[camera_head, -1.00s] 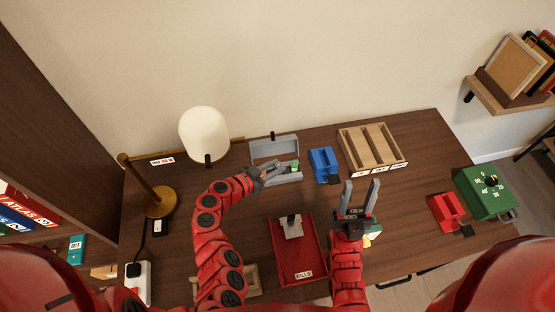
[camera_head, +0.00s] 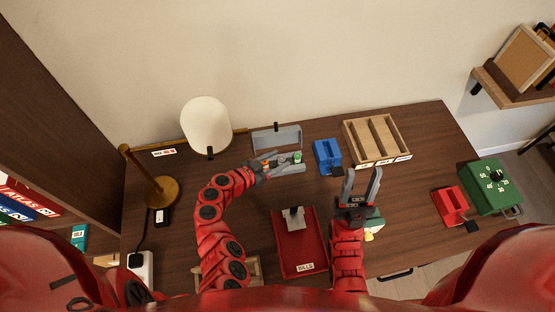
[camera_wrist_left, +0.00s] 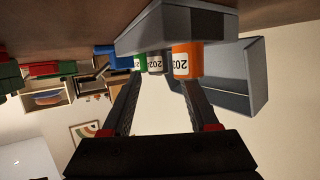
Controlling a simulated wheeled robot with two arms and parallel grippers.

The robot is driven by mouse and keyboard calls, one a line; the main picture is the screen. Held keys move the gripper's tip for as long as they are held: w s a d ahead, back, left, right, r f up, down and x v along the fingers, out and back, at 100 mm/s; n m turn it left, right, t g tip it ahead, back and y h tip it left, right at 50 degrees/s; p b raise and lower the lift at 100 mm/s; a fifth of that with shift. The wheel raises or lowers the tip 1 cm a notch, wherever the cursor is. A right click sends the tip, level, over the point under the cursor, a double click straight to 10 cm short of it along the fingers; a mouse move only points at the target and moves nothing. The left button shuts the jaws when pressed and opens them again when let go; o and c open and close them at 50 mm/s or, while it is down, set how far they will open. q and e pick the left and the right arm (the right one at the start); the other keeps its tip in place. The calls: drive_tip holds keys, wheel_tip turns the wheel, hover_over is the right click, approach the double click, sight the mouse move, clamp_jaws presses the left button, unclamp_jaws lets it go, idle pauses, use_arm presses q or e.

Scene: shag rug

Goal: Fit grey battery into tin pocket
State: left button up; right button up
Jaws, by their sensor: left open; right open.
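The grey tin (camera_head: 289,135) stands open at the back of the desk, its lid raised behind it. In the left wrist view, the tin (camera_wrist_left: 175,18) shows a grey battery (camera_wrist_left: 155,63) between a green battery (camera_wrist_left: 138,63) and an orange battery (camera_wrist_left: 187,61). Their lower ends are hidden, so I cannot tell how deep the grey one sits. My left gripper (camera_head: 269,167) is open at the tin's front left, its fingertips just short of the batteries and nothing clamped. My right gripper (camera_head: 361,185) is open and empty above the desk, right of the red tray.
The red bills tray (camera_head: 317,240) lies in front. A blue holder (camera_head: 326,155) and a wooden compartment tray (camera_head: 401,137) stand right of the tin. A lamp (camera_head: 204,125) is at left. A red holder (camera_head: 450,207) and green timer box (camera_head: 489,186) are at right.

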use_arm(q)
drive_tip(key=b+v, duration=0.4)
drive_tip(key=v, duration=0.7)
drive_tip(key=shift+f, duration=0.1)
drive_tip(key=shift+s+a+r, duration=0.2)
